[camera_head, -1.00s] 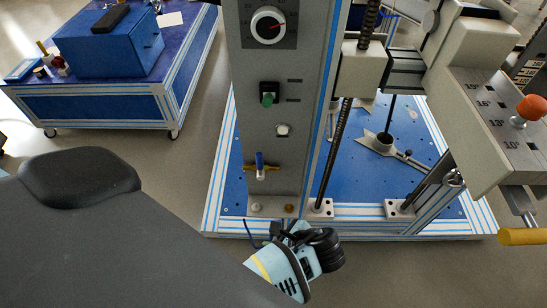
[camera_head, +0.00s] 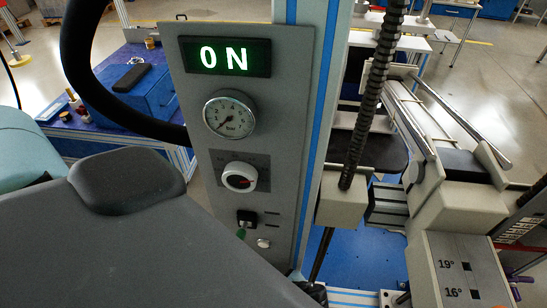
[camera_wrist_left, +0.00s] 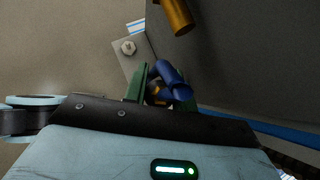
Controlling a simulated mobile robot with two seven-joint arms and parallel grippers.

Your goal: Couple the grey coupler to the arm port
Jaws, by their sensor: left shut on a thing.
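My left gripper (camera_wrist_left: 163,88) shows in the left wrist view, its green fingers shut around a blue lever-like piece (camera_wrist_left: 170,76). A small brass-coloured part shows beside the blue piece, between the fingers. A brass cylinder (camera_wrist_left: 178,15) sticks out above it, apart from the fingers. I cannot make out the grey coupler or the arm port for certain in either current view. In the head view my left gripper is almost wholly below the frame; only a dark piece shows at the bottom edge. My right gripper is not in view.
The grey control panel (camera_head: 287,170) carries a lit ON display (camera_head: 226,56), a gauge (camera_head: 230,116), a knob (camera_head: 240,177) and a green switch (camera_head: 242,231). A threaded rod (camera_head: 372,90) and the machine's angle block (camera_head: 458,270) stand right. A blue box (camera_head: 118,92) lies behind left.

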